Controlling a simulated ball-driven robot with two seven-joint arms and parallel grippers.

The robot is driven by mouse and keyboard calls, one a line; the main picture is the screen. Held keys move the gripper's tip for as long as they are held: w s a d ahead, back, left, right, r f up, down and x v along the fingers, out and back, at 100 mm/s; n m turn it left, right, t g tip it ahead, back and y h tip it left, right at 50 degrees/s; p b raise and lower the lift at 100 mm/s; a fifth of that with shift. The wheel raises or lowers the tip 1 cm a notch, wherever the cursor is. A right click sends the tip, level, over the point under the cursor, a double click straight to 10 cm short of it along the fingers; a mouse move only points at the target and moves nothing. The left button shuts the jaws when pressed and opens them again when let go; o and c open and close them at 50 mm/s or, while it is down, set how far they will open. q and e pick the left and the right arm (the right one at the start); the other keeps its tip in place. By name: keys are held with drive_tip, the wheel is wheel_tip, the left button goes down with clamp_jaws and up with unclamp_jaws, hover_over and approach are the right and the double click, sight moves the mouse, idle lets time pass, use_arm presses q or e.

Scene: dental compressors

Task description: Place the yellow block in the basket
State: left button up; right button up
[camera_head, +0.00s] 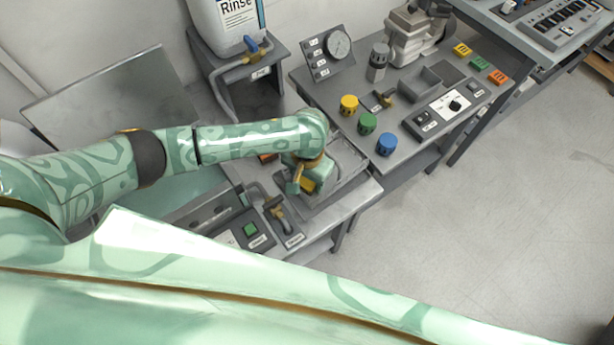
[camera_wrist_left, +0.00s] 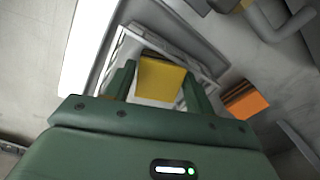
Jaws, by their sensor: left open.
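The yellow block (camera_head: 307,184) is partly covered by my left gripper (camera_head: 304,188) in the head view. In the left wrist view the yellow block (camera_wrist_left: 161,80) sits between the two green fingers of my left gripper (camera_wrist_left: 157,84). The fingers are open, standing to either side of it. The grey basket (camera_head: 362,168), a shallow rectangular container, lies under and around the gripper. Its pale rim (camera_wrist_left: 200,72) shows beyond the block in the wrist view. I cannot tell whether the block rests on the basket floor. My right gripper is out of view.
An orange block (camera_wrist_left: 245,101) lies outside the basket. Yellow (camera_head: 349,104), green (camera_head: 367,123) and blue (camera_head: 386,144) knobs stand on the neighbouring bench. A valve with a pipe (camera_head: 277,212) is close in front of the gripper. Open floor lies to the right.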

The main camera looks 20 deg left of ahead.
sight(306, 180)
use_arm(q)
wheel_tip(306, 180, up, 12)
drive_tip(key=p, duration=0.5)
drive_tip(key=shift+p, duration=0.3)
